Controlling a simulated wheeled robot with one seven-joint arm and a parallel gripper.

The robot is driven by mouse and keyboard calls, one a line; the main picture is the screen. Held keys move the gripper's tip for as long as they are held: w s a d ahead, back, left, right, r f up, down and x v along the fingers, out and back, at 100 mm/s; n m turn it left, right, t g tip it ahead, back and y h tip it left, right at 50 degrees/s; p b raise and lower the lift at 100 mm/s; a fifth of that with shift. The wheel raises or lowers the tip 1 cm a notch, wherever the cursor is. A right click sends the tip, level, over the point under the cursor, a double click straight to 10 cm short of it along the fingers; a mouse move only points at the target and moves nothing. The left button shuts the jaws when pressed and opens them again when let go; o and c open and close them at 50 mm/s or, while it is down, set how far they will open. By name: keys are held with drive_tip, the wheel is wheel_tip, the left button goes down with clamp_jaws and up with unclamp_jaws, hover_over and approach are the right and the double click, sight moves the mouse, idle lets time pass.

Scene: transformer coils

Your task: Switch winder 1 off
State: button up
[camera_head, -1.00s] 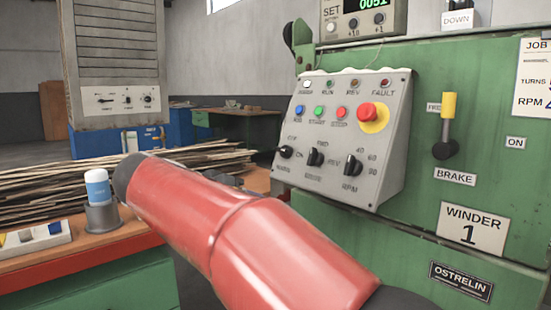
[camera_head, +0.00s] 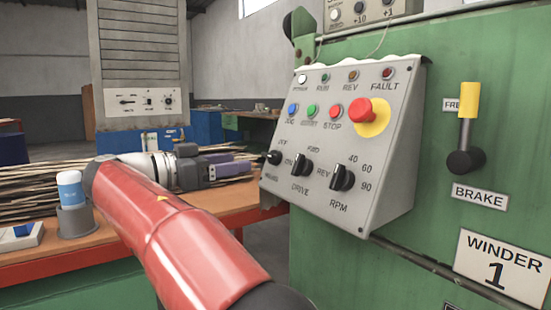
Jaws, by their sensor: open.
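The grey sloped control box (camera_head: 390,195) of winder 1 stands on the green machine panel. At its lower left is the black OFF/ON knob (camera_head: 274,157); its exact pointing is too small to tell. To its right are the DRIVE knob (camera_head: 301,164) and the RPM knob (camera_head: 342,177). The POWER lamp (camera_head: 302,79) looks bright white. My gripper (camera_head: 254,163) is open, just left of the OFF/ON knob and pointing at it; the fingertips are small and partly unclear, and I cannot tell whether they touch it.
A red emergency-stop button (camera_head: 371,112) on yellow and the blue, green and red push buttons sit above the knobs. A brake lever (camera_head: 466,130) with a yellow grip is on the right. An orange bench (camera_head: 100,243) with a blue-white bottle (camera_head: 70,188) is at left.

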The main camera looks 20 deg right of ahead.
sight(272, 157)
drive_tip(key=x, duration=0.7)
drive_tip(key=shift+d, duration=0.1)
drive_tip(key=c, duration=1)
